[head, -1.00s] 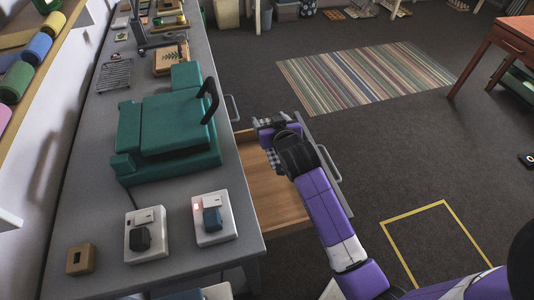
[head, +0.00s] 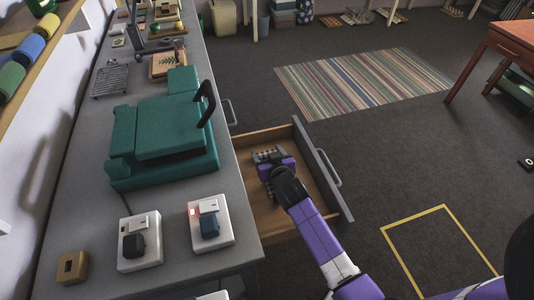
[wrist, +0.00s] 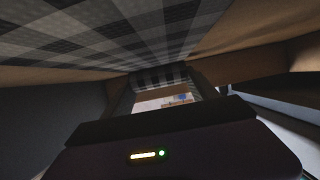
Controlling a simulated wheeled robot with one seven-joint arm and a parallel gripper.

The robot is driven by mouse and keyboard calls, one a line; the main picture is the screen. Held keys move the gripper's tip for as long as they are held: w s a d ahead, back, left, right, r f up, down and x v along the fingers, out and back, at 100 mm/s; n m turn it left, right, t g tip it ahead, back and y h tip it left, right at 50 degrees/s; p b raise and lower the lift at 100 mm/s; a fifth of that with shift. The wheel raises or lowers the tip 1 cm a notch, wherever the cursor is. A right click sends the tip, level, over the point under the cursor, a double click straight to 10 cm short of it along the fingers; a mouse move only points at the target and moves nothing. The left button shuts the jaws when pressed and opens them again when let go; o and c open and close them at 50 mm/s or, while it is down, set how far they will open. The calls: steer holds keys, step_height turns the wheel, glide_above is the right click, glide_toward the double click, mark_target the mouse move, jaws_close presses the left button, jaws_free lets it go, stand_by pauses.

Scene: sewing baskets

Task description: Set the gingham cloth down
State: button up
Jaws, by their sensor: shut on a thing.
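The gingham cloth (wrist: 130,42) is black, grey and white checked and fills the top of the wrist view, close to the camera. In the head view only a small checked part of the cloth (head: 266,155) shows beside my gripper (head: 268,163). My gripper is shut on the cloth and is inside the open wooden drawer (head: 262,219). In the wrist view the fingers (wrist: 158,95) reach up to the cloth. Whether the cloth touches the drawer floor is hidden by my gripper and arm.
The drawer's front panel with its handle (head: 328,167) stands to the right of my gripper. The grey worktop (head: 185,168) edges the drawer on the left and holds a green machine (head: 165,130) and two white boxes. A striped rug (head: 362,80) lies on the floor beyond.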

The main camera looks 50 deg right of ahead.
steer(key=shift+f, duration=0.15)
steer(key=o, duration=1.3)
steer(key=shift+r, duration=0.25)
steer(key=v, duration=0.7)
steer(key=shift+s+a, duration=0.15)
steer(key=shift+s, duration=0.05)
steer(key=shift+r+p, duration=0.1)
steer(key=shift+p, duration=0.2)
